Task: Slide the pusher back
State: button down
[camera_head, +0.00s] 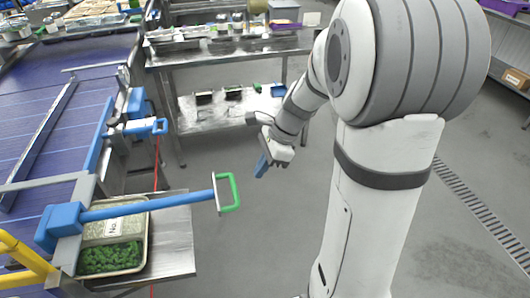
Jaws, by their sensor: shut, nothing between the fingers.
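The pusher appears to be the blue rod (150,207) with a green handle (230,192) at its right end. It reaches out from a blue block (60,228) at the conveyor's edge, over a tray (146,240). My gripper (262,165) is up and to the right of the green handle, apart from it. It is shut and empty, with its blue fingertips pointing down and left. The tray holds green food and a pale portion with a label. The rod hides part of the tray.
The purple conveyor (90,60) fills the left side. A steel table (225,48) with trays and tubs stands at the back, with a lower shelf. A steel side shelf (175,245) holds the tray. A yellow rail (25,256) is at lower left. Grey floor is clear around the handle.

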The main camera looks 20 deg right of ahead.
jog(key=shift+a+f+p, duration=0.15)
jog(key=shift+a+p, duration=0.3)
jog(key=shift+a, duration=1.8)
